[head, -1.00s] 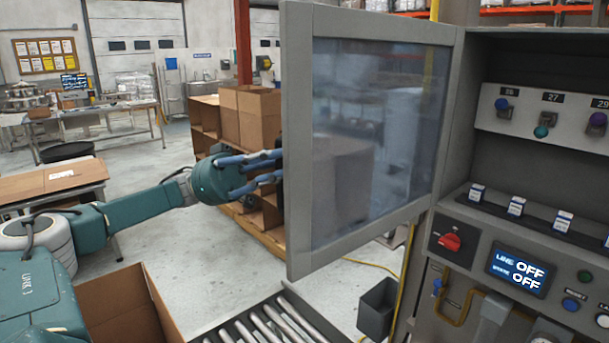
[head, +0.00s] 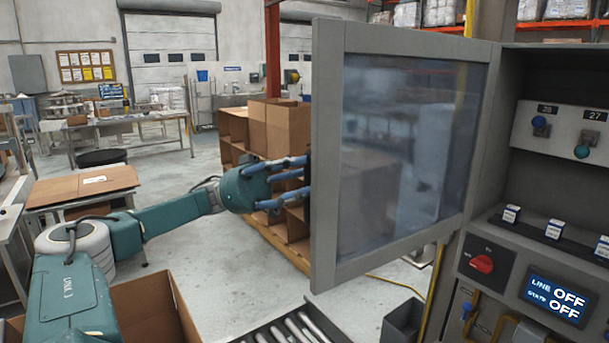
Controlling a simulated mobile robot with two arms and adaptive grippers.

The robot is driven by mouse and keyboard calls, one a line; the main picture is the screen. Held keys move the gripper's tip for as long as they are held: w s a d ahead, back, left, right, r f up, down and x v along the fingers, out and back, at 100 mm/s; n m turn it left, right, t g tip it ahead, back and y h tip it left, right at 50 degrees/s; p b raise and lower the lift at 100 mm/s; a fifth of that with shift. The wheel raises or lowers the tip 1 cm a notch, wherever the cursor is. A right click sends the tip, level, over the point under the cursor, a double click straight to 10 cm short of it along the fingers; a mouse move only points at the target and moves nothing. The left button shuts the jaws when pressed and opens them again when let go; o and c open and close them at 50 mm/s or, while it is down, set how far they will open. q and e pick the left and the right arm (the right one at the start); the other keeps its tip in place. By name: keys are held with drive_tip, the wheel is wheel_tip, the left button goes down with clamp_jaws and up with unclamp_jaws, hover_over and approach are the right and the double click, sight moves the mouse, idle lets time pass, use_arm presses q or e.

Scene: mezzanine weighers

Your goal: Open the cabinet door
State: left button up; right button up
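The cabinet door (head: 328,150), a grey frame around a see-through pane, stands swung wide open to the left of the grey control cabinet (head: 540,75). Its hinge side is at the cabinet's left edge. My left gripper (head: 300,180) reaches in from the left to the door's free edge. Its blue fingers are spread apart, one above the other. The fingertips are at or just behind the door edge, so I cannot tell whether they touch it. My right gripper is not in view.
An open cardboard box (head: 165,300) and a roller conveyor (head: 290,330) lie below. A grey bin (head: 402,322) stands under the door. Stacked cartons (head: 275,128) are behind.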

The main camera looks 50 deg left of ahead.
use_arm(q)
drive_tip(key=v, duration=0.7)
drive_tip(key=shift+a, duration=0.2)
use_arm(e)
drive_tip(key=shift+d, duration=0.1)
use_arm(q)
drive_tip(key=shift+f, duration=0.15)
